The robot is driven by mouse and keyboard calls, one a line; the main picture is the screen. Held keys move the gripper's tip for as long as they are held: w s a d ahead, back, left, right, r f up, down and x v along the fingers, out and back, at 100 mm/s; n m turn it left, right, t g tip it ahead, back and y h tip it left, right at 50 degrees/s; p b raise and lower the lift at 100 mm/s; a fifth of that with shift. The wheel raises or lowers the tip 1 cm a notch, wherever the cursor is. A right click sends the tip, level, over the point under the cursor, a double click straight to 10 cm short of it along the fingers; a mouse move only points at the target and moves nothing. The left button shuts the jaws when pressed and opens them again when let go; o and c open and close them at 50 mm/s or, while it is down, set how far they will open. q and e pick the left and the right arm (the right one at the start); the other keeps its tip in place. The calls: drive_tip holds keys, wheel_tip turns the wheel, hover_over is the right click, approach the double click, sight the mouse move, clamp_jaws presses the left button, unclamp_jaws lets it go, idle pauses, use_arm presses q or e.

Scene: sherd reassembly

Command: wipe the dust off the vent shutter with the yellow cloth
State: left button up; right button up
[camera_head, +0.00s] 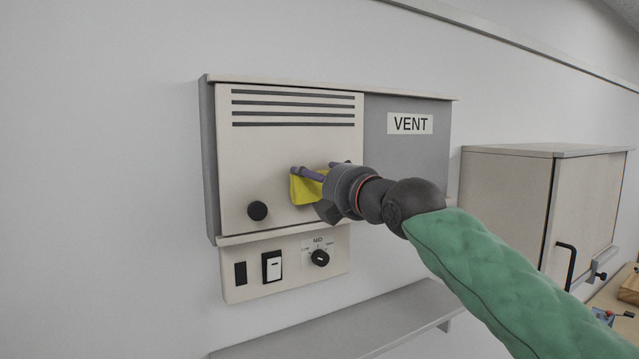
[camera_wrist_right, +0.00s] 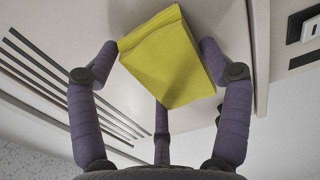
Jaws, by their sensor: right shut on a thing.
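The vent shutter (camera_head: 285,150) is a cream panel with several dark slots and a black knob (camera_head: 257,211). It covers the left part of the grey vent box, beside the VENT label (camera_head: 410,123). My right gripper (camera_head: 318,174) is shut on the yellow cloth (camera_head: 303,189) in front of the shutter's lower right part. In the right wrist view the fingers hold the folded cloth (camera_wrist_right: 172,58) close to the panel; whether it touches cannot be told. No dust can be made out. My left gripper is not in view.
A control panel (camera_head: 285,265) with switches and a dial (camera_head: 319,258) sits below the shutter. A grey shelf (camera_head: 350,325) runs beneath it. A cabinet (camera_head: 545,195) with a black handle stands at the right. The wall left of the vent is clear.

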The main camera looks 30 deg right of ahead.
drive_tip(key=shift+r+p, duration=3.95)
drive_tip(key=shift+r, duration=0.8)
drive_tip(key=shift+f, duration=0.1)
drive_tip(key=shift+s, duration=0.1)
drive_tip(key=shift+s+f+b, duration=0.1)
drive_tip(key=shift+s+b, duration=0.35)
drive_tip(key=shift+s, duration=0.05)
drive_tip(key=b, duration=0.1)
approach(310, 130)
drive_tip(key=shift+w, duration=0.35)
